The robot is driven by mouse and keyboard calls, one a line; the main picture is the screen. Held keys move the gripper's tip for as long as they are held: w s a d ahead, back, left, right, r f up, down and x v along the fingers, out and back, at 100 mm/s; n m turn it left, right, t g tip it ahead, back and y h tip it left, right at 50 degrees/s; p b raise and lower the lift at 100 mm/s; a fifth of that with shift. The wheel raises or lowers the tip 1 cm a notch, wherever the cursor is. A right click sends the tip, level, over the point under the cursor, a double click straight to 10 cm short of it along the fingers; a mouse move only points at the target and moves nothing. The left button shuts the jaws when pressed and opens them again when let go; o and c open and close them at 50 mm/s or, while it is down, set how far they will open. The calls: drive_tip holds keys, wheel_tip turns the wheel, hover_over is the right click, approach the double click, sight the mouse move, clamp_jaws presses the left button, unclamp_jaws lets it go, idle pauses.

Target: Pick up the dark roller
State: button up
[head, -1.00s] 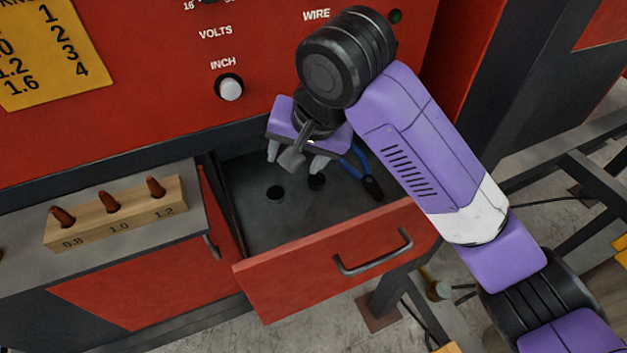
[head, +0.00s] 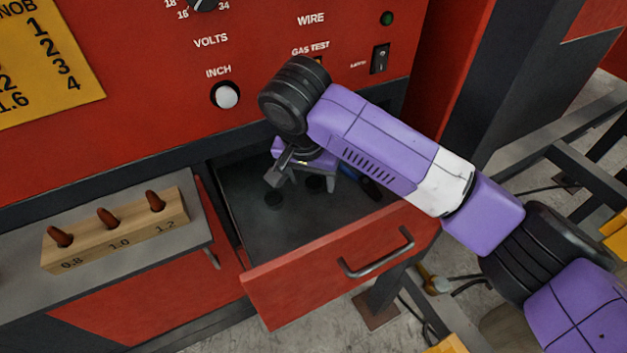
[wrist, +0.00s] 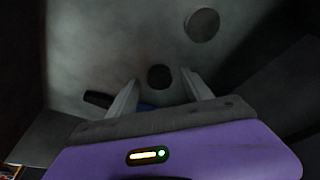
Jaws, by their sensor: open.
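The dark roller (wrist: 160,77) is a small round piece on the drawer floor. In the wrist view it lies between the fingertips of my gripper (wrist: 159,78), with a gap to each side. In the head view the dark roller (head: 314,184) is partly hidden by my gripper (head: 301,186), which points down inside the drawer. My gripper is open and empty. I cannot tell its exact height above the roller.
A second, greyer roller (wrist: 202,25) lies nearby in the open drawer (head: 330,262). A wooden block (head: 118,232) with several copper tips stands on the left ledge. The red machine front rises behind.

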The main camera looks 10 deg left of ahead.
drive_tip(key=shift+w+f, duration=0.1)
drive_tip(key=shift+f, duration=0.1)
clamp_jaws()
idle(0.3)
